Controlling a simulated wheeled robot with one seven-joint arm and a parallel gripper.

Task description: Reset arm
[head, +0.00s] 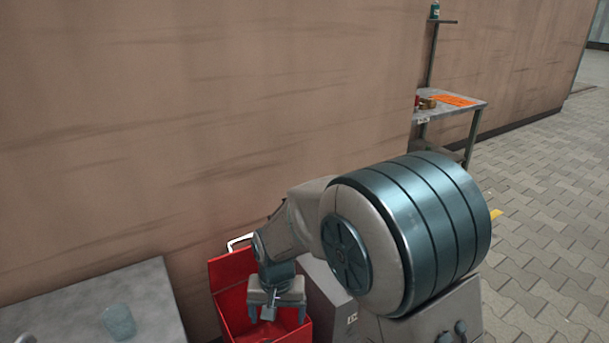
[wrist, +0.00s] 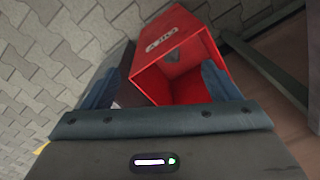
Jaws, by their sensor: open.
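My gripper (head: 277,309) hangs at the end of my folded arm in the head view, pointing down over a red box (head: 232,282). In the wrist view my gripper (wrist: 168,88) has its two dark blue fingers wide apart with nothing between them. The red box (wrist: 183,52) shows beyond and between the fingers, with its open top facing the camera. A small grey patch is visible inside the box; I cannot tell what it is. The rest of the box's inside looks empty, though its lower part is hidden by my gripper.
A grey table (head: 103,300) with a translucent cup (head: 119,322) stands at the lower left. A brown wall (head: 180,120) runs behind. A bench (head: 470,108) with an orange item (head: 453,100) stands at the back right. Paved floor (head: 545,200) on the right is mostly clear.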

